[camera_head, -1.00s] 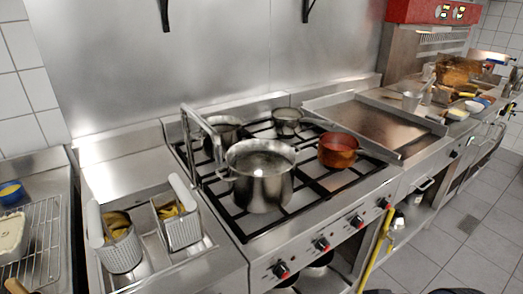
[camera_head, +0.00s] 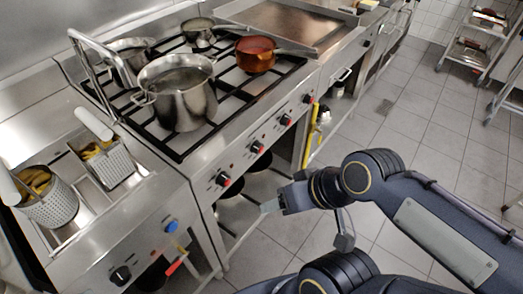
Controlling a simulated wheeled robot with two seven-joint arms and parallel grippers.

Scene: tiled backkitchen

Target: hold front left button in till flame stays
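The stove's front panel (camera_head: 240,166) carries a row of black-and-red knobs. The leftmost knob (camera_head: 222,180) is at the panel's left end, with a second knob (camera_head: 257,147) to its right. I cannot make out a separate button or any flame. My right gripper (camera_head: 268,207) points left at the end of the arm coming in from the right. It appears in front of and below the panel, apart from the leftmost knob. Its small fingers do not show whether they are open or shut. My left gripper is not in view.
A large steel pot (camera_head: 180,100) and a copper pan (camera_head: 256,55) stand on the burner grates. The fryer (camera_head: 98,222) at left holds two baskets and has a red lever (camera_head: 176,264) in front. A yellow pole (camera_head: 310,135) leans by the stove. Floor at right is open.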

